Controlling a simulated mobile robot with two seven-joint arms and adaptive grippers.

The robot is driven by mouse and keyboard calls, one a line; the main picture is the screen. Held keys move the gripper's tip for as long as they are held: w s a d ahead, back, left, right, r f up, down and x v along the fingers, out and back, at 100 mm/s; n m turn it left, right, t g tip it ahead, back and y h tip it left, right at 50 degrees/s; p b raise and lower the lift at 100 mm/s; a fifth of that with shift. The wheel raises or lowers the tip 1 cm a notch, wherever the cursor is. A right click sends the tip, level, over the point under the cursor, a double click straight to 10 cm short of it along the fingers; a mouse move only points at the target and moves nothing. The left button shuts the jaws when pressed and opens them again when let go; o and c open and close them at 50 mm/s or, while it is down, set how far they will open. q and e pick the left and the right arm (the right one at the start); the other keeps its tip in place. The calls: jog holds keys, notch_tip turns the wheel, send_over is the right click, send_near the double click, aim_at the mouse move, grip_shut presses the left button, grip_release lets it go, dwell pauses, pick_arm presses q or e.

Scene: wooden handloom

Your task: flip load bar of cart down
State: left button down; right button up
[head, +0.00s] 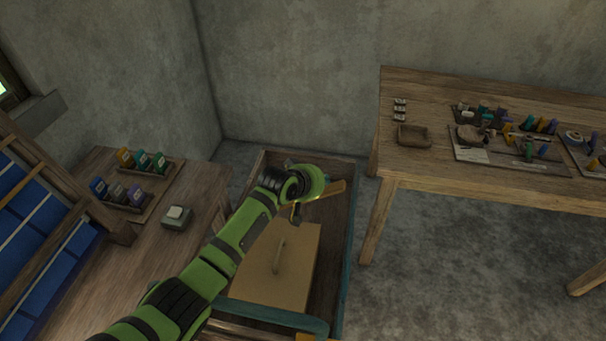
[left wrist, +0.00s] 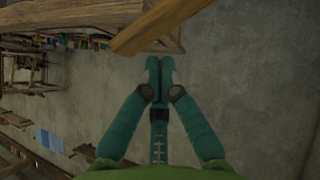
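The cart (head: 350,240) is a low wooden box with teal trim on the floor in the middle of the head view. A light wooden bar (head: 328,192), which looks like its load bar, sticks out to the right from behind my left wrist, over the far half of the cart. The bar also crosses the top of the left wrist view (left wrist: 150,30), tilted. My left gripper (left wrist: 160,68) has its teal fingers together, with nothing seen between them. Its tips are close to the bar; I cannot tell whether they touch. My right gripper is out of view.
A plain box with a handle (head: 266,275) lies inside the cart. A side table (head: 190,205) with small spool racks stands left, beside the loom (head: 45,240). A worktable (head: 455,185) with tools stands right. Bare floor (head: 430,250) lies between cart and worktable.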

pick_arm(q)
jog(key=r, duration=0.1)
jog(key=a+r+p, duration=0.1)
jog(key=shift+w+r, duration=0.15)
jog(key=shift+r, duration=0.2)
jog(key=a+f+b+v, duration=0.1)
jog(key=v, duration=0.8)
jog(key=shift+s+a+b, duration=0.3)
jog(key=shift+s+b, duration=0.05)
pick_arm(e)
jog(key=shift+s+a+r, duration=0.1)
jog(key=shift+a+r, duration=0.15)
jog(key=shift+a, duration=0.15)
